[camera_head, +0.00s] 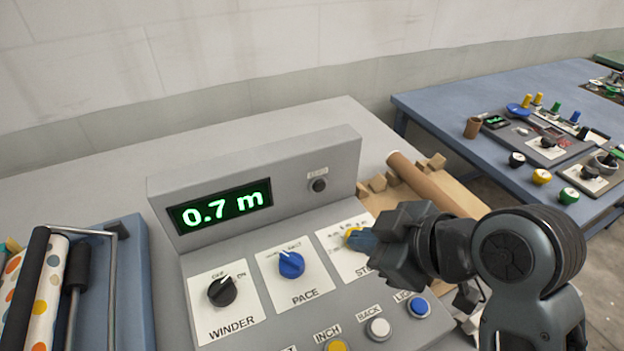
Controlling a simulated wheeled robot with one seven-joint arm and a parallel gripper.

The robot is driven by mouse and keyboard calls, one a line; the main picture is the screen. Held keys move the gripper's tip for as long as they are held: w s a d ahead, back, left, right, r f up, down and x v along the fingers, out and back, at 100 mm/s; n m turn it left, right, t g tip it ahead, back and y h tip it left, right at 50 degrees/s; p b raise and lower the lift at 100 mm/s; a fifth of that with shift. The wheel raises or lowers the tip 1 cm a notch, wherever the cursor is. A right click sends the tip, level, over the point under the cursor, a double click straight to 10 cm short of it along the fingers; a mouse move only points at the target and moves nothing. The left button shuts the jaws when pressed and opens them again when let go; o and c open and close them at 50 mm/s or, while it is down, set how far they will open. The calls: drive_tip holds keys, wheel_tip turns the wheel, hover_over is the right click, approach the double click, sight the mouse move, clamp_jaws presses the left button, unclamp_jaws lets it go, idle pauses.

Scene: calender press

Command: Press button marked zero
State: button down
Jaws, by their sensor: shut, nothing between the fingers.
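The grey control console (250,158) stands in the middle of the head view. A small dark round button (319,186) sits on its upright back panel, right of the display, under a small label that seems to read ZERO. The green display (220,207) reads 0.7 m. My gripper (364,240) is shut and empty, below and to the right of the dark button, apart from it. It is in front of the rightmost white plate and partly hides a yellow part (352,234); whether it touches that part I cannot tell.
The console's sloped face carries a black WINDER knob (222,291), a blue PACE knob (291,264), and yellow (337,345), white (379,328) and blue (419,306) buttons. A brown roll (430,185) lies behind my gripper.

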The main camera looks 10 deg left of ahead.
sight(319, 186)
drive_tip(key=shift+w+a, duration=0.1)
drive_tip(key=w+a, duration=0.1)
drive_tip(key=w+a+b, duration=0.1)
drive_tip(key=w, duration=0.1)
drive_tip(key=w+a, duration=0.1)
drive_tip(key=w, duration=0.1)
drive_tip(key=shift+w+a, duration=0.2)
drive_tip(key=shift+a, duration=0.1)
drive_tip(key=shift+w+a, duration=0.6)
drive_tip(key=shift+w, duration=0.25)
idle(1.5)
drive_tip(key=shift+w+a, duration=0.2)
drive_tip(key=shift+w, duration=0.1)
drive_tip(key=shift+w+a, duration=0.2)
drive_tip(key=shift+w, duration=0.1)
idle(0.7)
idle(0.4)
drive_tip(key=shift+s+d+p, duration=0.35)
drive_tip(key=shift+s+d, duration=0.05)
drive_tip(key=shift+s, duration=0.25)
drive_tip(key=shift+s+d, duration=0.1)
